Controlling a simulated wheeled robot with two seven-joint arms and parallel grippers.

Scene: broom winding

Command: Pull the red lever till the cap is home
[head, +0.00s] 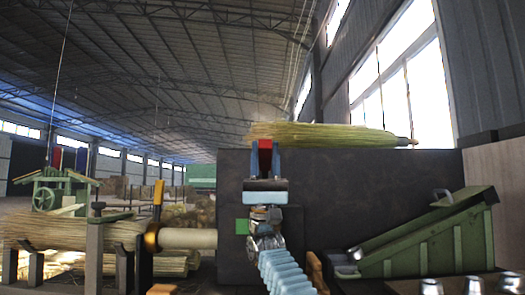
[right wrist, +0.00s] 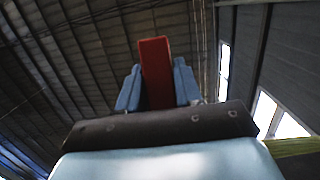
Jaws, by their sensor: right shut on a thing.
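The red lever (head: 265,145) shows as a short red piece at the top edge of the dark machine housing (head: 350,195). My right gripper (head: 265,158) is shut on it, with one blue finger on each side. In the right wrist view the red lever (right wrist: 155,70) stands up between the two blue fingers (right wrist: 157,90). The lower part of the lever is hidden by my gripper. I cannot make out the cap for certain in either view. My left gripper is not in view.
A straw bundle (head: 320,135) lies across the housing's top, just behind my gripper. A broom bundle (head: 70,232) with a pale handle (head: 188,238) lies at the left. A green sloped chute (head: 430,235) stands at the right, with metal cups (head: 473,286) in front.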

